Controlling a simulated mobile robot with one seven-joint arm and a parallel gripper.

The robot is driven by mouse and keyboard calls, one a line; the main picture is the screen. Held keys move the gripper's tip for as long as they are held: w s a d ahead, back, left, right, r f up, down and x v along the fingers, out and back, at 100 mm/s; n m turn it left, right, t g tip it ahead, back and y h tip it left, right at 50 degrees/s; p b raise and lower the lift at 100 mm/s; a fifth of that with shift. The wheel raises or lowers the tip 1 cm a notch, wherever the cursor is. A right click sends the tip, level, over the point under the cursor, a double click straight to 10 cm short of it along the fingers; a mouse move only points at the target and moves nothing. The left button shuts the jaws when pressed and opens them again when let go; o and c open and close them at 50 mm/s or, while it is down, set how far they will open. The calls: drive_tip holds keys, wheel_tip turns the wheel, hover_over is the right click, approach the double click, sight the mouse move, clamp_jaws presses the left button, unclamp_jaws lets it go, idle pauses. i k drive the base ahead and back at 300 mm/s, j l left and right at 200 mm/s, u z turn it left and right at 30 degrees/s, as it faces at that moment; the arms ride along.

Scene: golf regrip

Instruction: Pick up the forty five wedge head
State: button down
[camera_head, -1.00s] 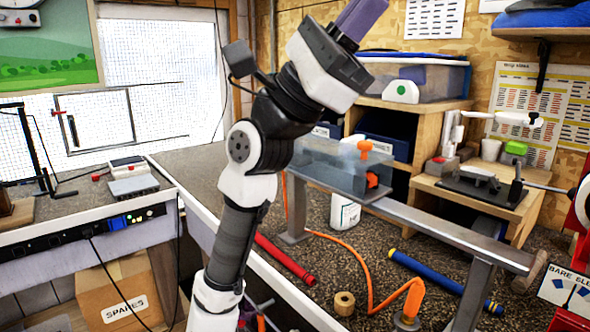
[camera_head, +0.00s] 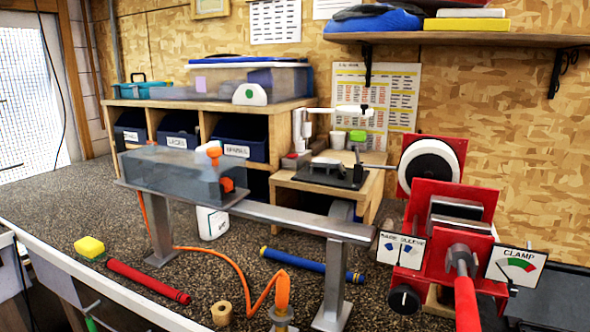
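I cannot make out a piece that is surely the forty five wedge head. A small grey piece (camera_head: 326,163) sits on a black fixture plate (camera_head: 332,174) on a low wooden stand; it is too small to tell what it is. No label or number shows on it. My gripper and my arm are outside this view, so the gripper's state and load do not show.
A red clamp machine (camera_head: 437,240) stands at the right. A grey rail (camera_head: 290,217) carries a clear tank (camera_head: 165,172) with orange fittings. A red grip (camera_head: 148,281), blue grip (camera_head: 312,264), tape roll (camera_head: 222,313) and orange hose (camera_head: 235,268) lie on the speckled bench.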

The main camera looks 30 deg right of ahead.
sight(320, 161)
drive_tip(key=z, duration=0.7)
drive_tip(key=j+z, duration=0.2)
drive_tip(key=z, duration=0.15)
drive_tip(key=j+z, duration=0.45)
drive_tip(key=z, duration=0.25)
drive_tip(key=k+j+z, duration=0.2)
drive_tip(key=j, duration=0.3)
drive_tip(key=j+z, duration=0.25)
drive_tip(key=j, duration=0.25)
drive_tip(key=k+j, duration=0.1)
drive_tip(key=j, duration=0.2)
drive_tip(key=k+j, duration=0.1)
drive_tip(key=j, duration=0.2)
